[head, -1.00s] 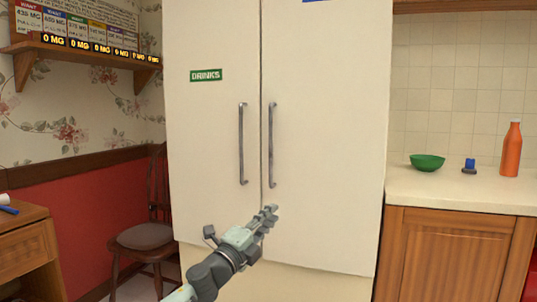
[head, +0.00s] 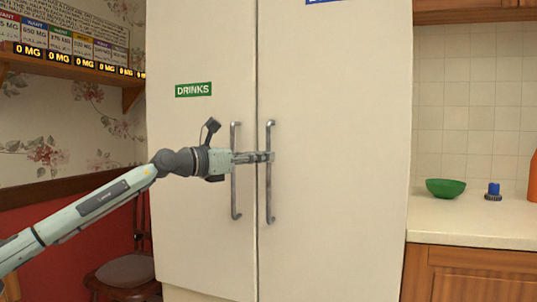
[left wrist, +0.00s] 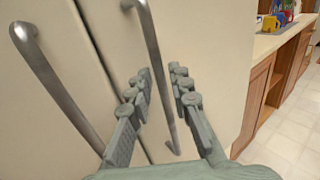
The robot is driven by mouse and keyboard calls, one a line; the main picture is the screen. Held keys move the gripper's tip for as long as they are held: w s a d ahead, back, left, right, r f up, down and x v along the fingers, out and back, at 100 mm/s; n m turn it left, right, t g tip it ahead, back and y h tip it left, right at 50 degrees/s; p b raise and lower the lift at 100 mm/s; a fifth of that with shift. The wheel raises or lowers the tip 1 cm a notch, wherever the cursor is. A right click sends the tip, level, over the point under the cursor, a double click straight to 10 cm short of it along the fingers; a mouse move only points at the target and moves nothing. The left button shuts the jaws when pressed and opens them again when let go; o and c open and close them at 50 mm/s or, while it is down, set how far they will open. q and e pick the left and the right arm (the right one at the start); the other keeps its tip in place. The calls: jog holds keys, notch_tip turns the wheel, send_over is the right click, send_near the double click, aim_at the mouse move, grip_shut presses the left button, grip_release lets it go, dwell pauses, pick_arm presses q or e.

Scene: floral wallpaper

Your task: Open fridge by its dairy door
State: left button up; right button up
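The fridge has two tall cream doors. The left door (head: 195,200) carries a green DRINKS sign (head: 193,90). The right door (head: 335,130) has a blue label (head: 322,1) cut off at the top, its text unreadable. Each door has a vertical metal bar handle by the middle seam: the left handle (head: 234,195) and the right handle (head: 270,195). Both doors are shut. My left gripper (head: 268,157) reaches across the left handle to the right handle. In the left wrist view its fingers (left wrist: 161,73) are apart, with the right handle (left wrist: 152,45) between them. My right gripper is not in view.
A counter (head: 470,220) with a green bowl (head: 445,188), a small blue object (head: 493,190) and part of an orange bottle (head: 533,178) stands right of the fridge. A chair (head: 125,272) and a wall shelf (head: 90,72) are at the left.

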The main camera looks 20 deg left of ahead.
pick_arm(q)
jog(key=x, duration=0.2)
jog(key=shift+w+d, duration=0.15)
jog(key=shift+w, duration=0.1)
grip_shut()
